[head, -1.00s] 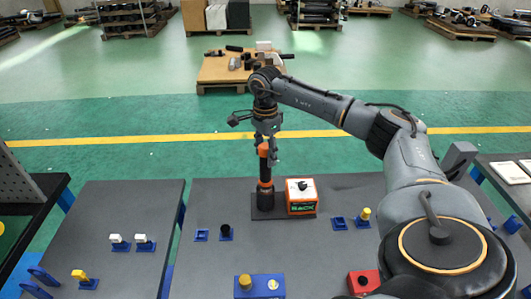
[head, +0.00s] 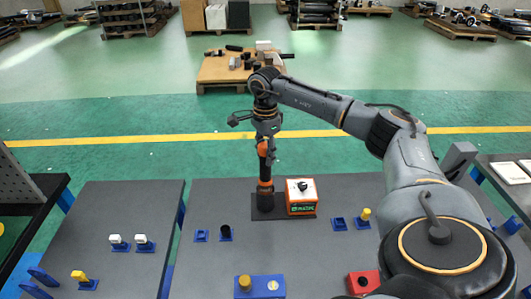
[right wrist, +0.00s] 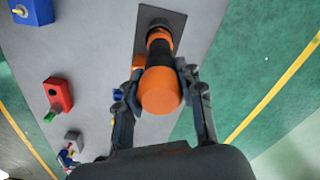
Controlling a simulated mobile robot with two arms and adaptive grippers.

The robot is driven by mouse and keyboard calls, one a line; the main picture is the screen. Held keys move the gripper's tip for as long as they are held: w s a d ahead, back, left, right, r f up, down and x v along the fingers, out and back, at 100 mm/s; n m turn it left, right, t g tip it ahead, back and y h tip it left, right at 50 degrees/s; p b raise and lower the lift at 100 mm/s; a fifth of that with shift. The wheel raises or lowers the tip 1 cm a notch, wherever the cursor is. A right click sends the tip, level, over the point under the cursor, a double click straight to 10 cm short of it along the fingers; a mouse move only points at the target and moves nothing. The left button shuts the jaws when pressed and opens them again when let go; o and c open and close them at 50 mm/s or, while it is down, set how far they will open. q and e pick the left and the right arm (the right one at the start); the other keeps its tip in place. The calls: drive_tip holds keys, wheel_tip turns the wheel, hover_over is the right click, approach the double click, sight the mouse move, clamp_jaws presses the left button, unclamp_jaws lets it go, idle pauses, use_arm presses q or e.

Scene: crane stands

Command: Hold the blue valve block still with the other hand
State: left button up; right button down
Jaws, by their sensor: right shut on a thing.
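The blue valve block (head: 248,294) lies at the near edge of the middle table, with a yellow knob and a pale round cap on top. It also shows at the top left of the right wrist view (right wrist: 42,14). My right gripper (head: 266,138) is far from it, at the back of the table. In the right wrist view my right gripper (right wrist: 160,98) is shut around the orange-topped black stick (right wrist: 159,92). The stick stands upright on a dark plate (head: 262,214). My left gripper is out of view.
A white and orange box (head: 301,197) with a black knob stands beside the stick. A red block (head: 364,283) sits right of the valve block. Small blue holders (head: 201,236) stand left and right. The table's middle is clear.

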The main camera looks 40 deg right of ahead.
drive_tip(key=shift+r+p, duration=3.8)
drive_tip(key=shift+r, duration=1.75)
